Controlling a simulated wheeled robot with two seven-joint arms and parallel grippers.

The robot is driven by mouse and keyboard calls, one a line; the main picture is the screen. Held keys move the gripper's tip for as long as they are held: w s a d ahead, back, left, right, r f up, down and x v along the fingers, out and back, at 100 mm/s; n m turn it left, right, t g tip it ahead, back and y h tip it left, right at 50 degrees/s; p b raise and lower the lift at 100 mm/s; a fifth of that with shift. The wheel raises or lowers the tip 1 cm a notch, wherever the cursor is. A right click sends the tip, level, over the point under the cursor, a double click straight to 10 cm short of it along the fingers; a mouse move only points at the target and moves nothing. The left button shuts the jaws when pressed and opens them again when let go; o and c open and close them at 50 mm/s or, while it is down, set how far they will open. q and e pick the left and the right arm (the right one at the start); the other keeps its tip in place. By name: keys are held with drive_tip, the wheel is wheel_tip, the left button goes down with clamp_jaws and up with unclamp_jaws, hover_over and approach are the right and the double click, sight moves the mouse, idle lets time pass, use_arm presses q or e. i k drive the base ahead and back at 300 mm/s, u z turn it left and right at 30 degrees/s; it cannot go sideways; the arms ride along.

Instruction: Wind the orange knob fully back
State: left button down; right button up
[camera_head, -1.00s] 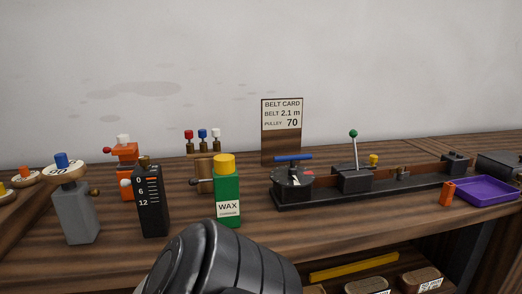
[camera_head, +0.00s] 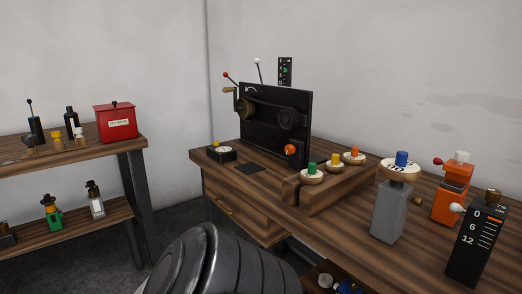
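An orange knob (camera_head: 290,149) sits low on the right part of an upright black panel (camera_head: 262,118) on the wooden bench. The panel also carries a crank with a tan handle (camera_head: 229,90) at its left, a belt and a dark round pulley (camera_head: 287,118). A black indicator card with small marks (camera_head: 285,71) stands above the panel; its marks are too small to read. Neither gripper shows. A dark, rounded link of one of my arms fills the bottom middle, apart from the knob in the picture.
Wooden discs with green (camera_head: 312,168), yellow (camera_head: 334,159) and orange (camera_head: 354,153) tops sit on a wooden block right of the panel. A grey post (camera_head: 388,212) and a black gauge block (camera_head: 474,245) stand nearer. A shelf with a red box (camera_head: 115,123) is at left.

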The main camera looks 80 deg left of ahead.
sight(289, 149)
drive_tip(key=u, duration=2.75)
